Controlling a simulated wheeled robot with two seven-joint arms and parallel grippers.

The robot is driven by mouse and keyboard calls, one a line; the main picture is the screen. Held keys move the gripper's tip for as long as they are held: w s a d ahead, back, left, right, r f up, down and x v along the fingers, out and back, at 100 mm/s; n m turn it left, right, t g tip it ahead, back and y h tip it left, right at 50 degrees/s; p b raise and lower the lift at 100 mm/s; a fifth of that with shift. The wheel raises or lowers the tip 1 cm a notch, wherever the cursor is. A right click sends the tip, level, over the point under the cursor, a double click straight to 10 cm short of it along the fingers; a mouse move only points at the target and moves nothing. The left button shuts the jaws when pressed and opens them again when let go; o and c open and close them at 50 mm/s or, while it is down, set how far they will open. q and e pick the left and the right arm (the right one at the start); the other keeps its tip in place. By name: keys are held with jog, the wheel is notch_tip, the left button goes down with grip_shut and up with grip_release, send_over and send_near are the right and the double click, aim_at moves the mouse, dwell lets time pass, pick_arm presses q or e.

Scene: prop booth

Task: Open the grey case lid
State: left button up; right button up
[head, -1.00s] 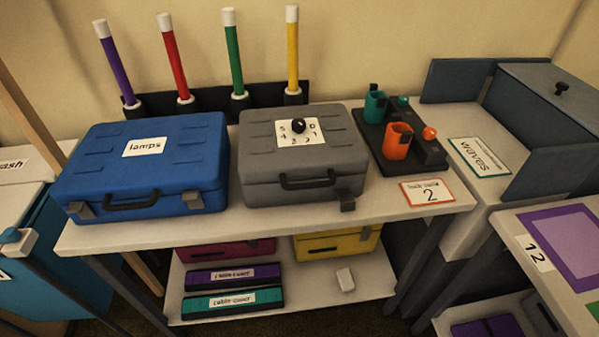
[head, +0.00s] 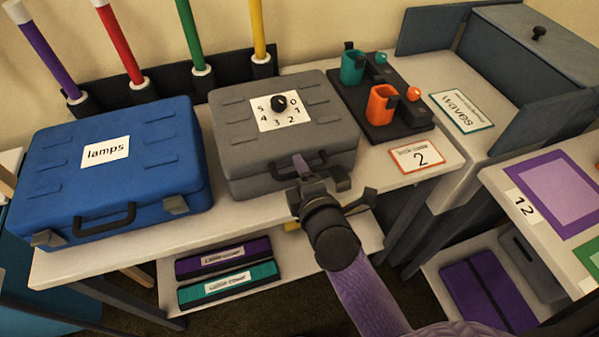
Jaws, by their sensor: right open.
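The grey case (head: 235,170) stands on the white table with its lid (head: 318,100) shut. A black dial with a numbered white plate (head: 293,119) is on the lid. The dark carrying handle (head: 283,171) is on the front face, partly hidden by my gripper. My right gripper (head: 317,186) is open at the front of the case, close to the handle; I cannot tell whether it touches. The front right of the case, where a latch showed earlier, is largely covered by the gripper. My left gripper is out of view.
A blue case (head: 110,185) labelled lamps stands close on the left. A black tray with orange (head: 383,103) and teal (head: 353,67) cups is on the right, by a card marked 2 (head: 414,156). Coloured sticks stand in a rack behind. A lower shelf holds boxes.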

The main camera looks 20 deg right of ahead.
jog(key=shift+w, duration=0.2)
grip_shut()
dwell(1.3)
